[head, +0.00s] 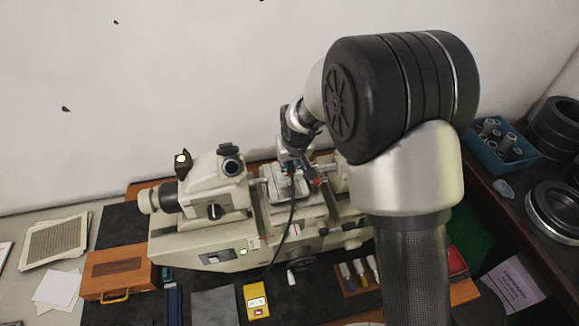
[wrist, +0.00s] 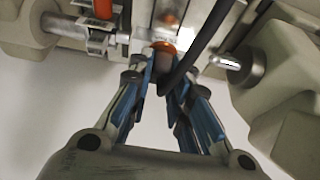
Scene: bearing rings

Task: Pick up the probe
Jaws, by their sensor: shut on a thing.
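The probe shows in the wrist view as a short orange-brown body (wrist: 163,48) between the fingertips, with a black cable running from it towards the upper right. My gripper (wrist: 166,68) has its blue-padded fingers closed in on the probe, one on each side. The fingers partly hide it. In the head view my gripper (head: 293,168) is over the middle of the cream measuring machine (head: 190,245). There the black cable (head: 289,225) hangs from the gripper area down across the machine's front. I cannot tell whether the probe touches the machine.
A yellow handheld box (head: 256,301) lies in front of the machine. A wooden case (head: 118,272) stands at the left, with papers (head: 55,242) beyond it. A blue bin (head: 503,145) of metal parts and dark rings (head: 556,210) are at the right. Machine parts flank my fingers closely.

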